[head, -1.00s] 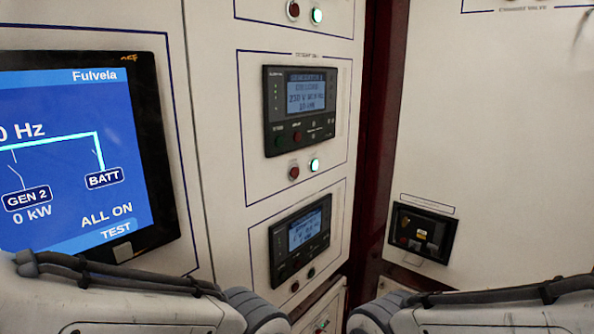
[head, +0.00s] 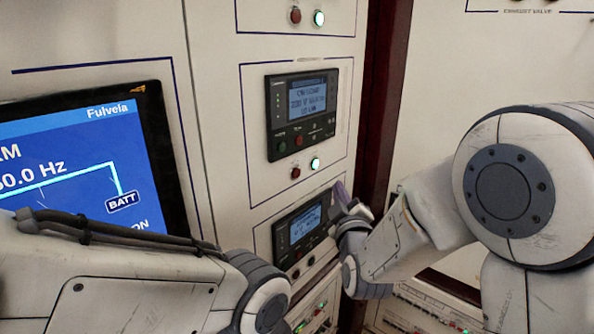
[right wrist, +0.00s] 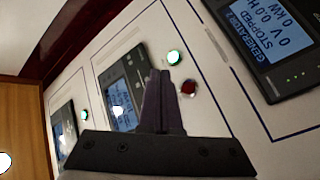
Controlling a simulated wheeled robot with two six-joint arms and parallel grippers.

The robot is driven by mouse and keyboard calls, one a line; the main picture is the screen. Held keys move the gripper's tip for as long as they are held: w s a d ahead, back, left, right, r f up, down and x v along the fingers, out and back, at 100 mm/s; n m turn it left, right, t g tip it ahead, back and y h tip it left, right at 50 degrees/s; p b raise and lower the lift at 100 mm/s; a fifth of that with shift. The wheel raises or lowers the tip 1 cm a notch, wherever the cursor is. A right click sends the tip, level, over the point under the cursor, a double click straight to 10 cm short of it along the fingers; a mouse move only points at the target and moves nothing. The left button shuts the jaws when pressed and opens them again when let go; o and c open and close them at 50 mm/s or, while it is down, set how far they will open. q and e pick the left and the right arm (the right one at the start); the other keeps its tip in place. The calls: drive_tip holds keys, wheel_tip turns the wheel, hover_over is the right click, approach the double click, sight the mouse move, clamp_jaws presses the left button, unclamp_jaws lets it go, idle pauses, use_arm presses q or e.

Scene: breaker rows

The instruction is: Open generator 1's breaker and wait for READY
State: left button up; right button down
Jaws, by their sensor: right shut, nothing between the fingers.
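The middle generator controller (head: 302,115) has a lit display showing a voltage line; its heading is too blurred to read surely. My right gripper (head: 341,190) is shut and empty, in front of the panel, low and right of the lit button; touch cannot be told. My left gripper is out of view.
The lower controller (head: 302,228) is partly behind my right gripper; in the right wrist view its display (right wrist: 262,40) reads stopped, 0 V. The Fulvela screen (head: 75,155) is at left, partly covered by my left arm. A dark red post (head: 380,100) stands right of the cabinet.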

sight(297, 173)
drive_tip(key=w+a+p, duration=0.1)
drive_tip(key=w+a, duration=0.4)
drive_tip(key=a, duration=0.2)
drive_tip(key=shift+p, duration=0.4)
drive_tip(key=shift+w+a, duration=0.1)
idle(2.0)
drive_tip(key=shift+w+a, duration=0.25)
drive_tip(key=shift+a, duration=0.05)
drive_tip(key=shift+w+a, duration=0.25)
drive_tip(key=shift+a, duration=0.1)
idle(0.6)
drive_tip(key=shift+s+d+b, duration=0.1)
drive_tip(key=shift+d+b, duration=0.05)
drive_tip(key=shift+b, duration=0.15)
drive_tip(key=shift+s+d+b, duration=0.3)
drive_tip(key=shift+s+d, duration=0.1)
drive_tip(key=shift+d, duration=0.1)
